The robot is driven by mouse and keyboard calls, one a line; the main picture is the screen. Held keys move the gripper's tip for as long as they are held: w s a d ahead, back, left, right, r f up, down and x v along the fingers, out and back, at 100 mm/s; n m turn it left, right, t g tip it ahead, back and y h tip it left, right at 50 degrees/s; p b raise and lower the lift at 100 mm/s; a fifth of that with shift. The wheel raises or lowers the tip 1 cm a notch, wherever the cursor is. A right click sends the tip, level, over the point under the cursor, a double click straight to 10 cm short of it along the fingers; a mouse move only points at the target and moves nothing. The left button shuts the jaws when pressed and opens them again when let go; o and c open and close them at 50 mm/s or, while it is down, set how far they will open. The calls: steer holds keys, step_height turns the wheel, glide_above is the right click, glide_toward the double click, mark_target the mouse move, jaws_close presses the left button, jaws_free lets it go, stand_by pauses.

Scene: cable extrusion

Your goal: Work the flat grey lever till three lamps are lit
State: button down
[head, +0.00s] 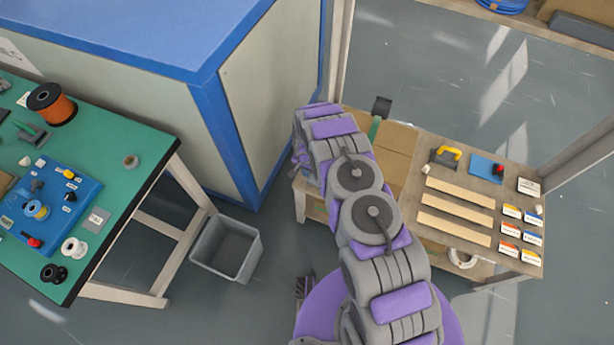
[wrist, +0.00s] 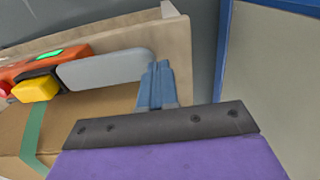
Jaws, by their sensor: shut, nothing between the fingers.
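The flat grey lever (wrist: 105,69) shows in the wrist view, reaching right from an orange device (wrist: 30,66) at the left edge. The device has a bright green patch (wrist: 64,53) on top, a yellow block (wrist: 36,89) in front and a red part (wrist: 4,88) cut by the frame edge. I cannot make out three separate lamps. My gripper (wrist: 157,74) has its blue fingers together and empty, close by the lever's rounded right end. Whether they touch is unclear. In the head view my arm hides the lever and device.
A cardboard box with green tape (wrist: 34,128) lies below the lever. A blue-framed cabinet (head: 255,95) stands close left of the bench. A grey bin (head: 228,248) stands on the floor.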

steer(key=w+a+r+p, duration=0.1)
steer(key=a+r, duration=0.2)
steer(key=r, duration=0.5)
steer(key=shift+w+a, duration=0.1)
steer(key=shift+a, duration=0.2)
steer(key=shift+d, duration=0.3)
steer(key=shift+a, duration=0.25)
